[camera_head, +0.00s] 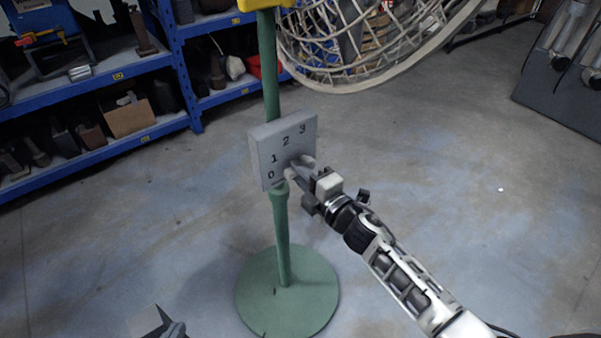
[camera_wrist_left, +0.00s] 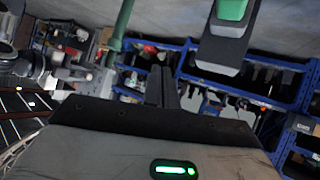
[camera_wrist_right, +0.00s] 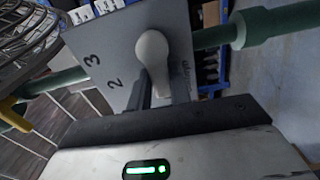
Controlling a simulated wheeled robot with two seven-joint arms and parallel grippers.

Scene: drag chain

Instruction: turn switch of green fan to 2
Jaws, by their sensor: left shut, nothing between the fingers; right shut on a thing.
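The green fan has a round base (camera_head: 288,300), a green pole (camera_head: 270,70) and a wire cage (camera_head: 365,50) at the top. A grey switch panel (camera_head: 262,150) on the pole carries the numbers 0, 1, 2 and 3. My right gripper (camera_head: 298,171) is at the panel face, shut on the pale switch knob (camera_wrist_right: 152,48). In the right wrist view, the fingers flank the knob's lower part, and 2 and 3 show beside it. I cannot tell which number the knob points to.
Blue shelves (camera_head: 185,70) with boxes and parts stand behind the fan at the left. A dark grey panel or rack (camera_head: 560,95) stands at the far right.

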